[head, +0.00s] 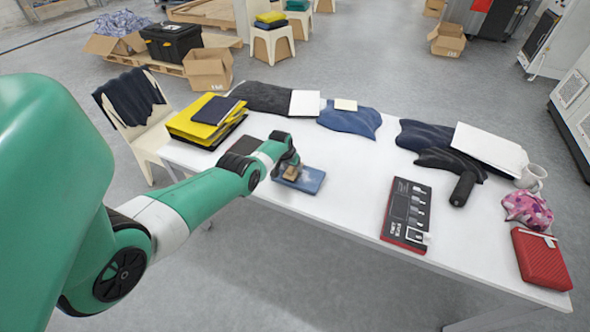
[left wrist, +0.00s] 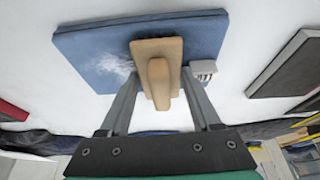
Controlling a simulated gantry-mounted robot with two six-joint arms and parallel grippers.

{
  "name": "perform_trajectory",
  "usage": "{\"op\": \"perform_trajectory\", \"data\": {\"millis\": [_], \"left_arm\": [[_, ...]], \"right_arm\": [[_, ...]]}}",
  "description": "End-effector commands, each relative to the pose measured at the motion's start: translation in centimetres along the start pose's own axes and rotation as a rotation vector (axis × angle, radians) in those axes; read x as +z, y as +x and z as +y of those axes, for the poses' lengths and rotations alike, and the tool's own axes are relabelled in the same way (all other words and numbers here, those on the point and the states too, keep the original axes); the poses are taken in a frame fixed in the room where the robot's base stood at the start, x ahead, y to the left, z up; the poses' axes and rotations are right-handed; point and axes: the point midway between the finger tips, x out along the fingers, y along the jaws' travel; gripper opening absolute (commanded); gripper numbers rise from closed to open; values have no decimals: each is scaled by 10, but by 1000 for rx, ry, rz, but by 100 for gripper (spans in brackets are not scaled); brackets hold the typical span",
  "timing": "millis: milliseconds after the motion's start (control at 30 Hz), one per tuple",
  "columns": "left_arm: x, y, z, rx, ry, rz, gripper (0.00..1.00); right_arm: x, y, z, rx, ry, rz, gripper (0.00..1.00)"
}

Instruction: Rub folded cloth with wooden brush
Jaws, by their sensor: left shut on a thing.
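The folded blue cloth (head: 311,181) lies flat on the white table near its front edge, left of the middle. It also shows in the left wrist view (left wrist: 85,55), with a whitish patch on its left part and a small white tag at its right. The wooden brush (left wrist: 158,60) is a tan block with a raised handle, over the cloth. My left gripper (left wrist: 160,85) has its fingers on both sides of the brush handle, shut on it. In the head view, my left gripper (head: 289,168) is at the cloth with the brush (head: 291,173). I cannot tell whether the brush touches the cloth. My right gripper is not in view.
A dark flat panel (head: 247,146) lies left of the cloth, near yellow folders (head: 200,125). The table (head: 340,165) is clear between cloth and device.

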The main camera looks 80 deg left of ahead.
Motion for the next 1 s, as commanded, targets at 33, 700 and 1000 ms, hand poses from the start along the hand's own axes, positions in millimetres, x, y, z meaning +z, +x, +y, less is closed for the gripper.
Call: {"op": "perform_trajectory", "data": {"millis": [33, 700, 1000], "left_arm": [[-1, 4, 0, 0, 0, 2, 5], [-1, 4, 36, 1, 2, -5, 5], [-2, 3, 45, 1, 3, -5, 5]], "right_arm": [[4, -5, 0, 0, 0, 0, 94], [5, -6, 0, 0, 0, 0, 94], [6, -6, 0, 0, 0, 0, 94]]}}
